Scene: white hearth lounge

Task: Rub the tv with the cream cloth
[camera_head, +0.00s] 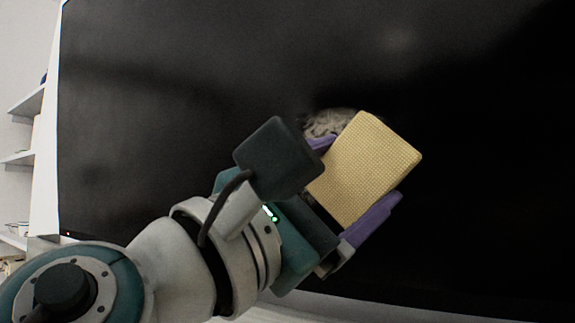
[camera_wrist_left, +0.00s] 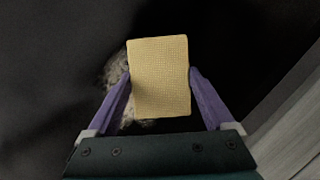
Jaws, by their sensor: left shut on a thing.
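The cream cloth (camera_head: 366,168) is a flat, woven-looking yellowish square held between the purple fingers of my left gripper (camera_head: 358,190). In the left wrist view the cloth (camera_wrist_left: 160,76) sits between both fingers of the gripper (camera_wrist_left: 160,95), which is shut on it. The large black tv (camera_head: 170,110) fills most of the head view, behind the cloth. Whether the cloth touches the screen is hard to tell. A greyish, mottled smudge (camera_head: 328,122) shows on the screen just behind the cloth, partly covered by it. My right gripper is not in view.
White shelves (camera_head: 22,158) with small items stand left of the tv against a pale wall. A light ledge or surface (camera_wrist_left: 292,125) shows at the right of the left wrist view.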

